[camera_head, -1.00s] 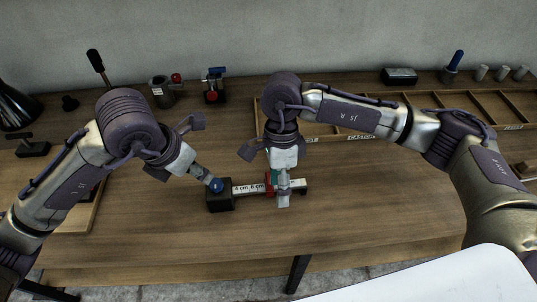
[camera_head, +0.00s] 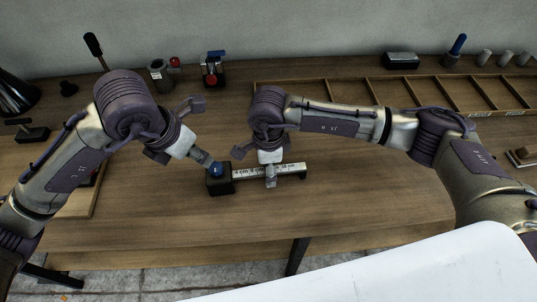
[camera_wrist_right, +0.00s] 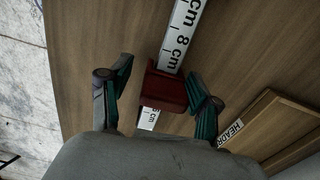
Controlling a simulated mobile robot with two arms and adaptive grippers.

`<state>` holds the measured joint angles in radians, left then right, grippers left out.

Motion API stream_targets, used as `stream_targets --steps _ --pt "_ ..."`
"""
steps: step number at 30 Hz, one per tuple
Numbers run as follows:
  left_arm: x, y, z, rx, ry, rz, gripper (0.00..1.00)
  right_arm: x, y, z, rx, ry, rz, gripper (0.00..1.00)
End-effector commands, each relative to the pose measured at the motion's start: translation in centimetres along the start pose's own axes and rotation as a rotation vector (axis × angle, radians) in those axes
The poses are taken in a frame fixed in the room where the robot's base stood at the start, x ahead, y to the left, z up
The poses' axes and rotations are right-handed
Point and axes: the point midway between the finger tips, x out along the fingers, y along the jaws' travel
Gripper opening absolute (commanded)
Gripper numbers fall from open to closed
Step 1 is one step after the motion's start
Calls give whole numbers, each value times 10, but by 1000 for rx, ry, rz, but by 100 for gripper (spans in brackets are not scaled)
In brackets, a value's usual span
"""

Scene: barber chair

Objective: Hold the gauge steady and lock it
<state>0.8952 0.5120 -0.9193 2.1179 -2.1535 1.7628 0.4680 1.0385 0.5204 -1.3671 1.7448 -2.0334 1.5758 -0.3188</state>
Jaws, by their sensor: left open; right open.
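The gauge is a white centimetre scale (camera_head: 290,169) on a bar, with a black end block (camera_head: 220,186) topped by a blue knob (camera_head: 216,170). My left gripper (camera_head: 210,164) is open with its tip right at the knob; contact cannot be told. My right gripper (camera_head: 271,177) is open over the scale. In the right wrist view, a red slider (camera_wrist_right: 166,92) sits around the scale, between the open fingers of my right gripper (camera_wrist_right: 158,82). The right finger looks close to the slider, and a gap shows at the left one. In the head view the gripper hides the slider.
A divided wooden tray (camera_head: 375,91) lies at the back right. A red-and-black device with a blue handle (camera_head: 212,72) and a grey cup (camera_head: 160,75) stand at the back. The table in front of the gauge is clear.

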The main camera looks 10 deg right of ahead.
Motion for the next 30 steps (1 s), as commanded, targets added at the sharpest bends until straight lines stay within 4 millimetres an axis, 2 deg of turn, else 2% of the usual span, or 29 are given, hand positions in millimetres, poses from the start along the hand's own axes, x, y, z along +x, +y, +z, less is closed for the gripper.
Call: stream_targets --steps 3,6,16,17,27,30 --pt "0 0 0 0 0 0 42 14 0 0 1 0 2 62" --pt "0 0 0 0 0 0 42 20 0 0 1 -1 0 62" --pt "0 0 0 0 0 0 42 24 0 0 1 -1 -1 62" --pt "0 0 0 0 0 0 42 24 0 0 1 -1 -1 59" --pt "0 0 0 0 0 0 42 24 0 0 0 0 0 2" --pt "0 0 0 0 0 0 42 24 0 0 0 0 0 0"
